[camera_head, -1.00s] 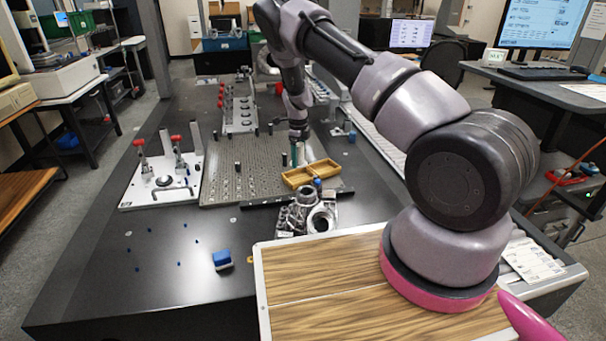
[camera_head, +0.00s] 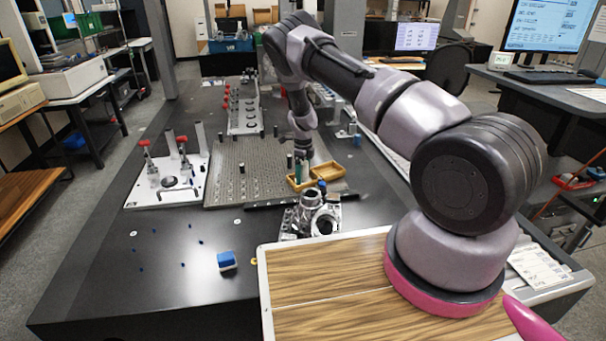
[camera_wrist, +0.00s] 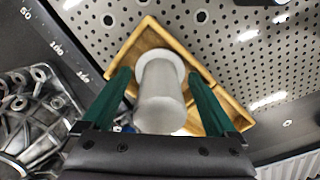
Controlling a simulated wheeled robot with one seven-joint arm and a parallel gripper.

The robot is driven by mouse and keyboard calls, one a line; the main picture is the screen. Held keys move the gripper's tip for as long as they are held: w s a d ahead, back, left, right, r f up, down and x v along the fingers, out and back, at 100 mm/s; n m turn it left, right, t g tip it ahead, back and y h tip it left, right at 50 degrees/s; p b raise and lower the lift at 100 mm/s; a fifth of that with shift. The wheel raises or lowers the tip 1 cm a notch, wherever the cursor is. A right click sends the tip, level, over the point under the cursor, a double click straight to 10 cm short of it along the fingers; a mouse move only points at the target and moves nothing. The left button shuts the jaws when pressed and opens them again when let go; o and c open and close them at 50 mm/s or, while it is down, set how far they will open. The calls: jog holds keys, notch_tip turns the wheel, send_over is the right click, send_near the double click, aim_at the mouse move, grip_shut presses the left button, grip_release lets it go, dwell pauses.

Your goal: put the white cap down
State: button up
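The white cap (camera_wrist: 162,95), a pale cylinder with a wider rim at its far end, is between my gripper's two green fingers in the wrist view. My gripper (camera_wrist: 161,76) has its fingertips close against the sides of the rim, and the cap appears held. Behind it is a yellowish wooden tray (camera_wrist: 213,121). In the head view my gripper (camera_head: 298,172) points down over the left part of the tray (camera_head: 329,171). The cap cannot be made out there. Whether the cap touches the tray floor cannot be told.
The tray lies on a perforated plate (camera_head: 228,183). A metal casting (camera_wrist: 32,125) stands close in front of it, with a small blue-topped item (camera_head: 321,186) between. A white fixture with red-handled clamps (camera_head: 150,195) is at left. A blue block (camera_head: 227,261) lies on open black table.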

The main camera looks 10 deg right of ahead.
jog(key=shift+r, duration=0.1)
notch_tip(320, 180, up, 13)
jog(key=s+d+r+n+t+y, duration=0.1)
jog(key=s+r+n, duration=0.25)
jog(key=r, duration=0.75)
jog(key=s+d+r+n+t+y, duration=0.15)
jog(key=s+r, duration=0.35)
jog(key=r, duration=0.5)
jog(key=s+d+r+n+t+y, duration=0.1)
jog(key=s+r+n, duration=0.35)
jog(key=r, duration=0.65)
jog(key=s+r+n+t, duration=0.1)
jog(key=s+r+n, duration=0.2)
jog(key=s, duration=0.6)
jog(key=s+d+r+n+t+h, duration=0.1)
jog(key=s+r+n, duration=0.2)
jog(key=s, duration=0.6)
jog(key=s+d+r+n+t, duration=0.1)
jog(key=s+r+n, duration=0.3)
jog(key=s, duration=0.5)
jog(key=shift+d+n+t, duration=0.15)
jog(key=shift+n+t, duration=0.2)
jog(key=shift+n, duration=0.3)
